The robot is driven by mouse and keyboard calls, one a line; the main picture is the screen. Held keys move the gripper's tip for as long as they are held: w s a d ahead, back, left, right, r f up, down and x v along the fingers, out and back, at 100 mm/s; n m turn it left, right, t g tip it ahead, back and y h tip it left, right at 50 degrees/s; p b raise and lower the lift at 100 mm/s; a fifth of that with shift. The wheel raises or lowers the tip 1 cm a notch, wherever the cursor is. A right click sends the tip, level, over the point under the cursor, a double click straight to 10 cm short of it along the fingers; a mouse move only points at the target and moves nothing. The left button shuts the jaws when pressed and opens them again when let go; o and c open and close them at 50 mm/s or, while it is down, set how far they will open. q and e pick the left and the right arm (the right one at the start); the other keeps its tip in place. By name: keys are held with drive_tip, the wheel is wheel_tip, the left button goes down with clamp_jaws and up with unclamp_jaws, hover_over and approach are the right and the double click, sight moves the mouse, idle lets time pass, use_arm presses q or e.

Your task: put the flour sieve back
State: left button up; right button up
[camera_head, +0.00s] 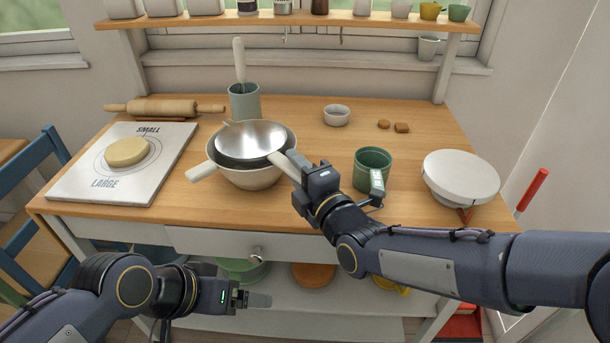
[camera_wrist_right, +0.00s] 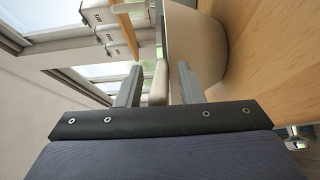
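The flour sieve, a shiny shallow metal bowl (camera_head: 250,139), rests over a cream mixing bowl (camera_head: 246,178) near the middle of the worktop. Its pale handle (camera_head: 285,163) points right and toward me. My right gripper (camera_head: 298,171) is at that handle. In the right wrist view the handle (camera_wrist_right: 157,88) lies between the two fingers (camera_wrist_right: 160,80), with a gap showing beside it, so the gripper looks open. My left gripper (camera_head: 257,299) is low in front of the worktop, away from the sieve; its finger gap cannot be made out.
A green mug (camera_head: 373,168) stands close right of my right gripper. A utensil pot (camera_head: 244,102) is behind the bowl. A white round-topped object (camera_head: 461,177) is at right; a dough board (camera_head: 122,180) and rolling pin (camera_head: 165,108) are at left. Hooks (camera_head: 285,35) hang under the shelf (camera_head: 290,18).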

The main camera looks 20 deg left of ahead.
drive_tip(key=shift+r+p, duration=0.95)
drive_tip(key=shift+p, duration=0.15)
drive_tip(key=shift+s+d+f+b, duration=0.45)
drive_tip(key=shift+s+d+b, duration=0.25)
drive_tip(key=shift+d, duration=0.05)
drive_tip(key=v, duration=1)
drive_tip(key=shift+b, duration=0.45)
drive_tip(key=d+f+m+g+h, duration=0.1)
drive_tip(key=d+f+m+h, duration=0.25)
drive_tip(key=d+m, duration=0.55)
drive_tip(key=d+f+m+g+h, duration=0.15)
drive_tip(key=d+m+h, duration=0.25)
drive_tip(key=d+m, duration=0.5)
drive_tip(key=s+d+f+m+g+h, duration=0.1)
drive_tip(key=s+d+f+m+g, duration=0.1)
drive_tip(key=s+d+m, duration=0.3)
drive_tip(key=s+d+f+m+g+h, duration=0.1)
drive_tip(key=s+d+f+m, duration=0.3)
drive_tip(key=s, duration=0.5)
drive_tip(key=shift+d+m+g, duration=0.45)
drive_tip(key=shift+d+m, duration=0.2)
drive_tip(key=shift+m, duration=0.45)
wheel_tip(320, 180, up, 9)
drive_tip(key=p, duration=0.9)
